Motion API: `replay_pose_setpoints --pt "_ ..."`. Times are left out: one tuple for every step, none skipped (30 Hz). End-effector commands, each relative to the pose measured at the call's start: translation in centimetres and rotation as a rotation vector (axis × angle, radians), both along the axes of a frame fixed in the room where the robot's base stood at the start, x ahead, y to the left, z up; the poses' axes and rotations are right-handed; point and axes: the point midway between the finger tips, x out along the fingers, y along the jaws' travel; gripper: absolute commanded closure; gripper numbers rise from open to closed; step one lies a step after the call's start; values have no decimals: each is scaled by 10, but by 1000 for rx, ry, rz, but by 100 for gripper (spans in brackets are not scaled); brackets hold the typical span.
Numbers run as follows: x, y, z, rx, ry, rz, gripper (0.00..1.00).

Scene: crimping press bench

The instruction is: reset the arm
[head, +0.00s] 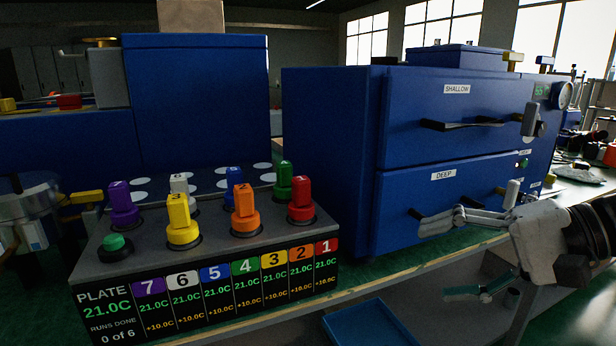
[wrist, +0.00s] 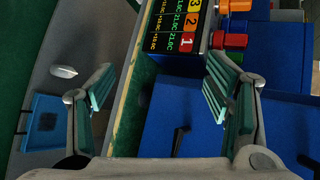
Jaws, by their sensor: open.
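My gripper (head: 438,262) is at the right of the head view, in front of the blue cabinet's lower drawer, labelled DEEP (head: 445,195). Its two fingers are spread wide with nothing between them. The upper finger overlaps the dark DEEP drawer handle in the picture; I cannot tell whether they touch. In the wrist view my gripper (wrist: 155,88) is also open and empty, with the green finger pads apart. The bench edge and the blue drawer front show between and beyond the fingers.
A control box (head: 211,257) with several coloured, numbered knobs stands left of the cabinet (head: 325,150). Its display reads 0 of 6 runs done. The SHALLOW drawer (head: 455,120) is above; both drawers look shut. A blue tray (head: 372,325) lies below the bench edge.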

Motion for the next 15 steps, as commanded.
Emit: replay_pose_setpoints --pt "-23 26 -3 -69 40 90 28" --pt "-36 37 -7 -111 68 134 28" --pt "-55 48 -13 -171 104 188 28" --pt "-68 55 -18 -218 128 227 28" --pt "-82 61 -22 -268 150 264 28" --pt "-100 66 -28 -337 175 307 28" --pt "-113 67 -33 -391 190 337 28" --pt "-125 68 -37 -444 203 364 28" --pt "-139 67 -42 -515 218 395 28" --pt "-149 65 -46 -566 224 414 28" --pt "-157 63 -49 -616 229 430 28" --pt "-167 59 -53 -676 233 446 28" --pt "-173 55 -56 -719 233 456 28" --pt "-178 52 -58 -760 232 463 28" --pt "-185 47 -60 -811 229 471 28"
